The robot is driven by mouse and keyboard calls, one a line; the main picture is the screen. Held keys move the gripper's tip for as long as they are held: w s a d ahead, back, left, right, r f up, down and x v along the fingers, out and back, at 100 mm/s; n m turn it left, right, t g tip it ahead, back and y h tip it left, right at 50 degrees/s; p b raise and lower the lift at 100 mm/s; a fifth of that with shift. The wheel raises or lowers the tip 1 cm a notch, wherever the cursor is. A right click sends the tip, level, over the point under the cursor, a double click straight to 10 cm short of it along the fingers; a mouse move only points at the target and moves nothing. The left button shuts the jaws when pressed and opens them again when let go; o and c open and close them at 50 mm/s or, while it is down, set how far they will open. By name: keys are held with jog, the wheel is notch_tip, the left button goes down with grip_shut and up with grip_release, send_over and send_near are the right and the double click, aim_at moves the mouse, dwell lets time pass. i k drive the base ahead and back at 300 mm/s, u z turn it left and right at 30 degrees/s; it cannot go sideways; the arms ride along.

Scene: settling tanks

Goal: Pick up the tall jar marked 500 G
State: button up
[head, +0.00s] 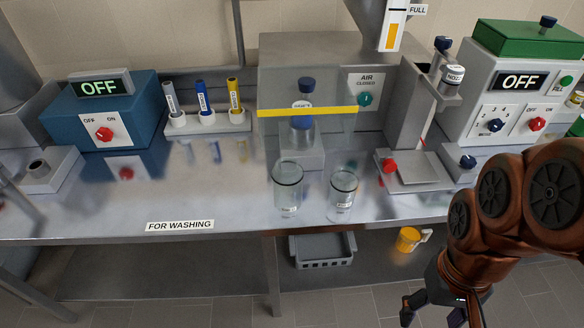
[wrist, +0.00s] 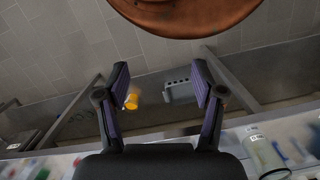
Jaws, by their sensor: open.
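Two clear glass jars stand upright side by side near the front edge of the bench. The left jar (head: 288,188) looks a little taller than the right jar (head: 342,196). Both have small white labels too small to read, so I cannot tell which is marked 500 G. One clear jar (wrist: 262,155) shows at the lower right of the wrist view. My gripper (wrist: 161,76) is open, with nothing between its dark fingers. In the head view it hangs at the bottom right, below the bench top and apart from the jars, partly cut off by the frame edge.
A clear shield with a yellow edge (head: 307,112) stands behind the jars, with a blue-capped bottle inside. A scale-like stand (head: 420,172) is to their right. A grey crate (head: 322,248) and yellow mug (head: 408,239) sit below. The bench is clear above "FOR WASHING" (head: 180,225).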

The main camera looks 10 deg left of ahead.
aim_at(287, 174)
jog(key=z, duration=1.25)
jog(key=k, duration=1.6)
jog(key=u, duration=1.85)
jog(key=i, duration=0.5)
